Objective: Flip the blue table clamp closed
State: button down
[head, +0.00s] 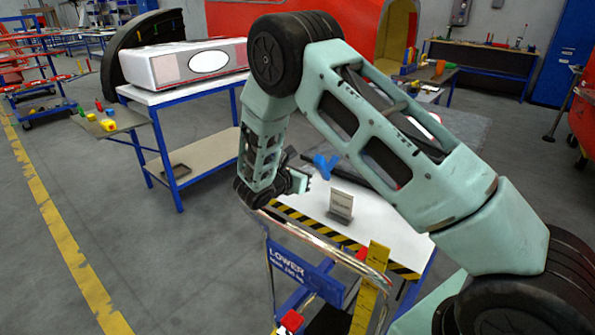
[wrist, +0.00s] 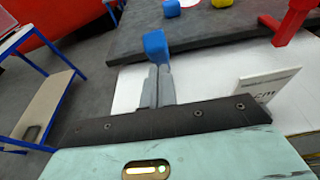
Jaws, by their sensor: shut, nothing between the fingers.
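The blue table clamp (head: 325,165) stands at the edge of a dark board (wrist: 210,40) on the white workbench. In the head view it shows as a small forked blue shape. In the wrist view the blue clamp (wrist: 155,47) is right beyond my fingertips, and its lower part is partly hidden by them. My gripper (head: 302,179) is shut and empty, just left of the clamp in the head view. Its two grey fingers (wrist: 159,75) lie together in the wrist view. I cannot tell whether they touch the clamp.
A small white sign (head: 341,204) stands on the bench near my gripper. A red clamp (wrist: 293,22) is at the board's right. Beyond are a blue piece (wrist: 171,8) and a yellow piece (wrist: 221,3). A trolley (head: 305,265) stands in front; open floor lies left.

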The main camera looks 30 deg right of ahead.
jog(key=shift+x, duration=0.95)
jog(key=shift+r, duration=0.1)
